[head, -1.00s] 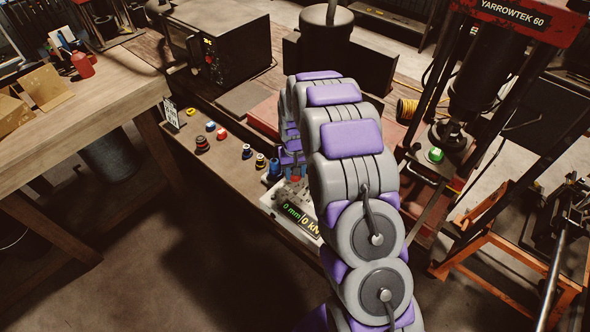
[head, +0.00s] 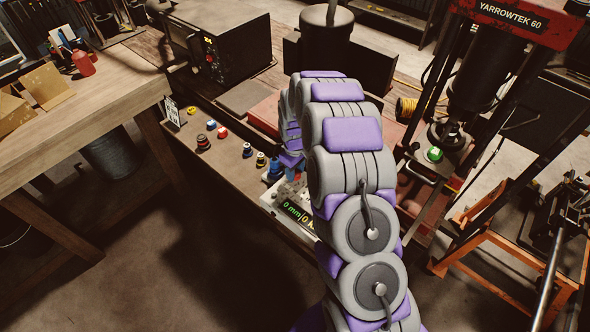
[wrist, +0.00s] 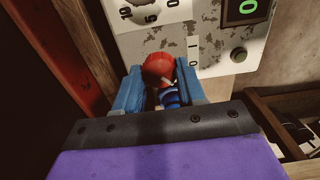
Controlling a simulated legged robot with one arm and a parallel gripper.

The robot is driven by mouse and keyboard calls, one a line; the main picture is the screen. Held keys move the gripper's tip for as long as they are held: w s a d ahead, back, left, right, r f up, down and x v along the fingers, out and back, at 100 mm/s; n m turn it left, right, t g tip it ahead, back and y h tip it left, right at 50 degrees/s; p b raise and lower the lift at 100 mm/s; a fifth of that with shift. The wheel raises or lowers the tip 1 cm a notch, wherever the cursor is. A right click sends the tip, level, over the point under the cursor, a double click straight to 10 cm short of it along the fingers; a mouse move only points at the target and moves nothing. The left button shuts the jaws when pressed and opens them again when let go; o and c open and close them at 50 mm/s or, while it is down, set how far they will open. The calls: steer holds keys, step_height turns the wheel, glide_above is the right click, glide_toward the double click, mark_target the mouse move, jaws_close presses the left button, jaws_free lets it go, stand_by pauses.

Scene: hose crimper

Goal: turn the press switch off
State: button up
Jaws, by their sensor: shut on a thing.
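The press switch (wrist: 158,66) shows in the wrist view as a round red knob in front of a worn pale control panel (wrist: 215,62). My gripper (wrist: 160,78) has its two blue fingers on either side of the red knob, shut on it. A small blue and dark striped piece shows just below the knob, between the fingers. Marks like "1" and "0" are printed right of the knob; which one it points at, I cannot tell. In the head view my arm hides most of the gripper and the knob.
The panel carries a dial scale, a green-digit display (wrist: 245,10) and a dark green button (wrist: 239,55). In the head view the display (head: 298,212) reads "0 mm". Several small fittings stand on the bench left of my arm. A red-topped press (head: 515,22) stands at right.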

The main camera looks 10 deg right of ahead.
steer(key=shift+w, duration=0.1)
stand_by(0.3)
steer(key=o, duration=1.1)
steer(key=shift+c, duration=0.2)
step_height(320, 180, up, 17)
steer(key=shift+r+p, duration=0.15)
steer(key=shift+p, duration=0.25)
steer(key=shift+a, duration=0.1)
